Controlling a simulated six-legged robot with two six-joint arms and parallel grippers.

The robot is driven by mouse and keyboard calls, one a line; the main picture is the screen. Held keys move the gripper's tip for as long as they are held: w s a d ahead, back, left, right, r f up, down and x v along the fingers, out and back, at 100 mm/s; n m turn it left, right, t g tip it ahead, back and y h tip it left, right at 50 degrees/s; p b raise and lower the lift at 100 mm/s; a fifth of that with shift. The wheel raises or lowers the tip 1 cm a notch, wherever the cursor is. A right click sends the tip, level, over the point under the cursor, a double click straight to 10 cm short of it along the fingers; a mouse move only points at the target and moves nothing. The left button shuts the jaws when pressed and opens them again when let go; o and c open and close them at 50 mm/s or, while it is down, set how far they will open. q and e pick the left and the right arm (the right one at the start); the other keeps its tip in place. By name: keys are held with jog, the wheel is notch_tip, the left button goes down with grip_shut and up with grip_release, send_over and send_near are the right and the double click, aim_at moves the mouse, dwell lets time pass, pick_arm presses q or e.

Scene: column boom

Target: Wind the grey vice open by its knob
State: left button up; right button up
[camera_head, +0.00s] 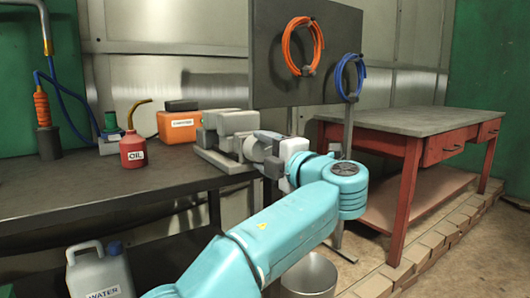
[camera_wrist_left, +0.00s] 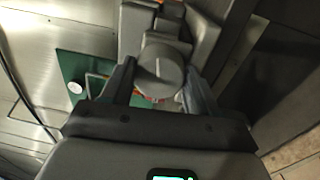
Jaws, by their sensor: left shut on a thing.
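The grey vice (camera_head: 228,126) stands on the dark bench near its right end. In the left wrist view the vice body (camera_wrist_left: 150,20) is at the top, with its round grey knob (camera_wrist_left: 160,70) in front. My left gripper (camera_wrist_left: 160,95) has one finger on each side of the knob and is shut on it. In the head view my left gripper (camera_head: 272,160) is at the vice's near right end, and my wrist and hand hide part of the knob there. My right gripper is in neither view.
On the bench (camera_head: 100,185) a red oil can (camera_head: 133,152) and an orange box (camera_head: 179,126) stand left of the vice. A water jug (camera_head: 97,274) is below the bench front. A red-legged table (camera_head: 420,125) stands at right. Orange and blue hoses hang on a dark board (camera_head: 270,60).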

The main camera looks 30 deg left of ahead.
pick_arm(q)
jog(key=o, duration=1.1)
jog(key=shift+c, duration=0.2)
